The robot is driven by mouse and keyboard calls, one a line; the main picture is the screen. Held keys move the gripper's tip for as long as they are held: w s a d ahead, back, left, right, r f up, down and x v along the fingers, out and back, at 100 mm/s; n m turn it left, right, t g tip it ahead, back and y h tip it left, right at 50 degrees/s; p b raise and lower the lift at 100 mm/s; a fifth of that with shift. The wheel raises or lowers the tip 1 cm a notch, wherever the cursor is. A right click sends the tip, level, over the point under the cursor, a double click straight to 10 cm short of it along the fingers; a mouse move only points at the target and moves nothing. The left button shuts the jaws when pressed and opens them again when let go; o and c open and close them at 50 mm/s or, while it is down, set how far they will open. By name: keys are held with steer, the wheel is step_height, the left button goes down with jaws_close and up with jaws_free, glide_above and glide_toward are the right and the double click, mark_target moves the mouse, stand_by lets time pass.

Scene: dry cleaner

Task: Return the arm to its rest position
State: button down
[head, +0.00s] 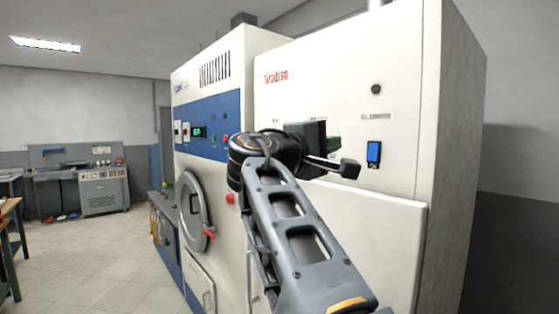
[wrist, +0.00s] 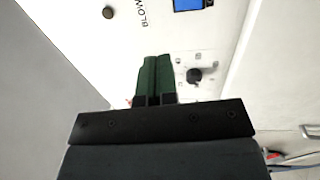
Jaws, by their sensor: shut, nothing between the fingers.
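My arm is raised in front of a tall white machine (head: 340,75) in the head view. My gripper shows in the wrist view (wrist: 155,78), its two dark green fingers side by side, shut and empty. In the head view the fingers are mostly hidden behind my own wrist. The gripper points at the machine's front panel, near a black knob (wrist: 195,75) and a small blue display (wrist: 188,5). I cannot tell whether the fingertips touch the panel.
A white and blue machine with a round door (head: 192,212) and red handle (head: 209,235) stands at the left. A grey workbench unit (head: 103,190) is at the far wall. A wooden table edge (head: 8,208) shows far left. The tiled floor (head: 85,265) between is clear.

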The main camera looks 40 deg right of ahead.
steer(key=w+a+f+t+y, duration=0.2)
steer(key=w+f+y, duration=0.15)
steer(key=f, duration=0.55)
steer(key=w+a+f+t+y, duration=0.1)
steer(key=w+a+f+y, duration=0.2)
steer(key=f, duration=0.6)
steer(key=w+a+f+t+y, duration=0.2)
steer(key=f+y, duration=0.2)
steer(key=f, duration=0.5)
steer(key=s+a+f+y, duration=0.3)
steer(key=a+f+y, duration=0.1)
steer(key=a+f, duration=0.5)
steer(key=s+a+f+y, duration=0.3)
steer(key=a+f+y, duration=0.2)
steer(key=a+f, duration=0.4)
steer(key=shift+f+g, duration=0.3)
steer(key=shift+f, duration=0.25)
steer(key=shift+s, duration=0.1)
